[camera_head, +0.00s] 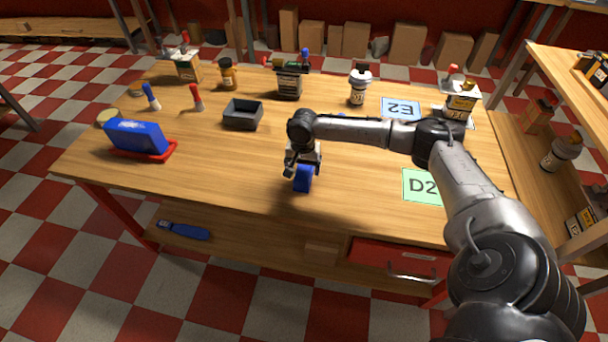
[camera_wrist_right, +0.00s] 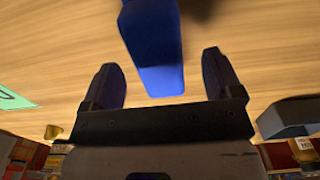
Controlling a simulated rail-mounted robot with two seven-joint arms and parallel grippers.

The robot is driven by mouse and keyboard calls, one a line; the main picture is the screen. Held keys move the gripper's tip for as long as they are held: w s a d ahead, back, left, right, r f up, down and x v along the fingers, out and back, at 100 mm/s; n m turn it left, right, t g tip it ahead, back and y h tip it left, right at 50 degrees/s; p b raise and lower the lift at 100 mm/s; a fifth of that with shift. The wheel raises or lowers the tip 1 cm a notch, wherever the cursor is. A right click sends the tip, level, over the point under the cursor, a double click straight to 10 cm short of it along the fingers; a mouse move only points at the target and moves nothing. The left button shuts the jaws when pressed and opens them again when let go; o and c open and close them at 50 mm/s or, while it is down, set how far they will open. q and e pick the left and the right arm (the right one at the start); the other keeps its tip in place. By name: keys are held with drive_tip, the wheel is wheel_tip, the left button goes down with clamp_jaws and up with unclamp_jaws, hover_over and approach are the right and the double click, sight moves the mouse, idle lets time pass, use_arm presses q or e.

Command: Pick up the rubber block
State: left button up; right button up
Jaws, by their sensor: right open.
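A blue block (camera_head: 303,178), which I take to be the rubber block, is on the wooden table near its front edge. My right gripper (camera_head: 300,165) is low over it, with its fingers open. In the right wrist view the blue block (camera_wrist_right: 155,50) shows between and beyond the two open fingers of the right gripper (camera_wrist_right: 160,62), with a gap on each side. Its far end is cut off by the picture edge. My left gripper is not in view.
A dark grey open box (camera_head: 242,115) stands behind and left of the gripper. A larger blue object (camera_head: 138,136) sits on a red base (camera_head: 168,152) at left. A green D2 card (camera_head: 422,187) lies at right. Bottles and small boxes stand along the back.

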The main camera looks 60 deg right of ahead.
sight(304, 169)
drive_tip(key=f, duration=0.1)
drive_tip(key=f+b, duration=0.1)
drive_tip(key=f, duration=0.1)
drive_tip(key=shift+d+f, duration=0.3)
drive_tip(key=shift+f, duration=0.3)
drive_tip(key=shift+c, duration=0.3)
drive_tip(key=c, duration=1.1)
drive_tip(key=shift+r, duration=0.15)
